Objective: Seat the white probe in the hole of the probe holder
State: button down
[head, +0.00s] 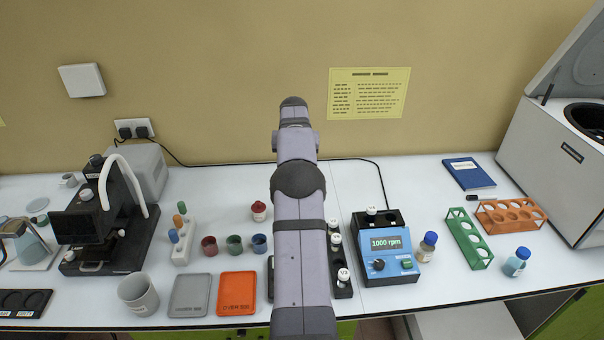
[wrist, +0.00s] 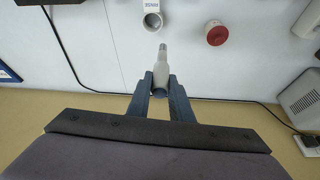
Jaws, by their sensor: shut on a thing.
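In the wrist view, my gripper (wrist: 161,79) is shut on the white probe (wrist: 162,62), a pale stick with a thicker lower body and a narrower grey tip. In the head view my arm hides the gripper, the probe and the holder.
A red-capped jar (wrist: 216,33) stands right of the holder in the wrist view; it also shows in the head view (head: 258,211). A dark cable (wrist: 100,88) runs along the wall. The blue 1000 rpm device (head: 388,262) stands right of my arm.

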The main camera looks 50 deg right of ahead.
jog(key=a+r, duration=0.4)
jog(key=a, duration=0.2)
jog(key=s+a+f, duration=0.4)
jog(key=f, duration=0.2)
jog(key=shift+s+a+f+m+b, duration=0.2)
jog(key=shift+s+m+b, duration=0.1)
jog(key=shift+b, duration=0.1)
jog(key=shift+f, duration=0.15)
jog(key=shift+d+f+b, duration=0.1)
jog(key=shift+f+b, duration=1.9)
jog(key=shift+f, duration=0.55)
jog(key=shift+f+b, duration=1.65)
jog(key=shift+f, duration=0.65)
dwell(0.5)
